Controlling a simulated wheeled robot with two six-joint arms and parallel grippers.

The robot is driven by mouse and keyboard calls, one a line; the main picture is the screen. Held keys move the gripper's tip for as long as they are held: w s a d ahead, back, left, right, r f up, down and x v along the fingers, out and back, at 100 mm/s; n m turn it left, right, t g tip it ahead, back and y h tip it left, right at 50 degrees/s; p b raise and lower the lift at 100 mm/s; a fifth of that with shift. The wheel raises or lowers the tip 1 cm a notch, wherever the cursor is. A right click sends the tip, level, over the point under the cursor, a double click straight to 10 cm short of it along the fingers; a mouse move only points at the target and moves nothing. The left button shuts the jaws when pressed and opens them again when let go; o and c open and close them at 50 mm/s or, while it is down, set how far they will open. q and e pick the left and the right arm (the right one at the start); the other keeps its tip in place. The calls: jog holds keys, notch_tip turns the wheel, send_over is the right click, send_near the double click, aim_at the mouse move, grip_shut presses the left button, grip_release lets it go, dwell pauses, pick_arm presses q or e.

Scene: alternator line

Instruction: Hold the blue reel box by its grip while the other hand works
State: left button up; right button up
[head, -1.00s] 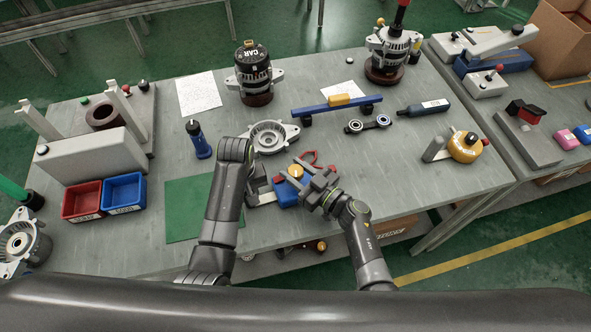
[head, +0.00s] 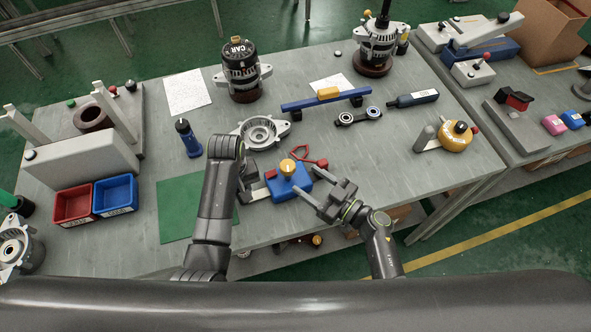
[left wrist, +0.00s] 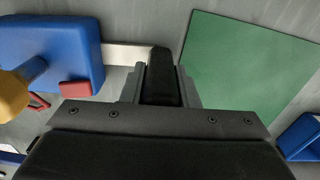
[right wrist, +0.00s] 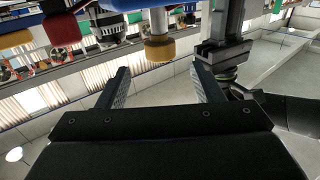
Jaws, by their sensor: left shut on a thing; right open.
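The blue reel box (head: 283,186) with its yellow knob (head: 287,166) sits at the front middle of the bench. My left gripper (head: 247,183) is at its left side, shut on its black grip; the grip shows between the fingers in the left wrist view (left wrist: 160,88), joined to the box by a pale bar. My right gripper (head: 308,181) is open and empty just right of the box. In the right wrist view the yellow knob (right wrist: 159,47) appears ahead, between and beyond the fingertips. Part of the grip is hidden by my left gripper.
A red looped piece (head: 309,162) lies behind the box. A green mat (head: 172,212) lies left, with red (head: 72,206) and blue (head: 115,195) bins beyond it. A metal housing (head: 259,133) stands behind my left gripper. Bare bench lies right of the box.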

jog(key=v, duration=0.4)
jog(key=n+g+y, duration=0.4)
jog(key=n+g, duration=0.2)
jog(key=g, duration=0.2)
send_near(288, 165)
jog(key=a, duration=0.3)
jog(key=w+a, duration=0.1)
jog(key=a, duration=0.2)
jog(key=w+a, duration=0.1)
jog(key=a, duration=0.3)
jog(key=shift+d, duration=0.1)
